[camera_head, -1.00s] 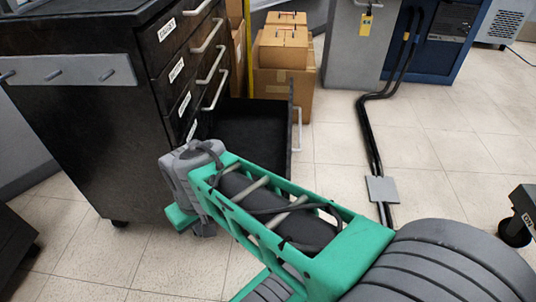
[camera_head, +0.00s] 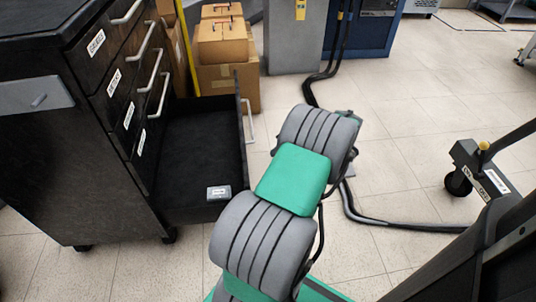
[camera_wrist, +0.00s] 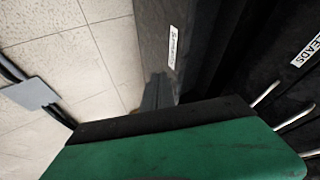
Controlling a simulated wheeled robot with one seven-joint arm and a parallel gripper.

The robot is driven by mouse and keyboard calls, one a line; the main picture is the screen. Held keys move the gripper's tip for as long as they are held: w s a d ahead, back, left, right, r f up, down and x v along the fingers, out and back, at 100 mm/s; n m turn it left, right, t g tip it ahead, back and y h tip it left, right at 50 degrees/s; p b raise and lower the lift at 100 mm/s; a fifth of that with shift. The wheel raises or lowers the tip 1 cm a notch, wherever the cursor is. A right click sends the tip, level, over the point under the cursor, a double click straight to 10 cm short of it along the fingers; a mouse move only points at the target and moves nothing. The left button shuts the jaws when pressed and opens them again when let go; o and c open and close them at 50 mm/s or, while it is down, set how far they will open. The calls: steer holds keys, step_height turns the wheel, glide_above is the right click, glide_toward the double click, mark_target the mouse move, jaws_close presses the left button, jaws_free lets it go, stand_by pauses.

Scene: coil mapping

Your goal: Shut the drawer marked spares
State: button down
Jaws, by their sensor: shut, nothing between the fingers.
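The black cabinet (camera_head: 65,165) is at the left in the head view. Its bottom drawer (camera_head: 190,150) stands well open to the right, with a pale bar handle (camera_head: 250,120) on its front. A small grey box lies inside. In the wrist view the drawer front (camera_wrist: 165,25) carries a white label that appears to read spares (camera_wrist: 172,47). My gripper (camera_wrist: 158,92) shows as dark fingertips beyond the green housing, shut and empty, close to that front. I cannot tell whether they touch it. In the head view my arm hides the gripper.
Several closed drawers sit above the open one. Cardboard boxes (camera_head: 228,80) stand behind it. Black cables (camera_head: 395,224) run along the floor at the right. A wheeled cart (camera_head: 470,165) stands at the right.

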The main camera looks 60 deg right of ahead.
steer(key=w+a+f+b, duration=0.3)
steer(key=w+f, duration=0.3)
steer(key=w, duration=0.2)
steer(key=shift+f+b, duration=0.25)
steer(key=shift+b, duration=0.3)
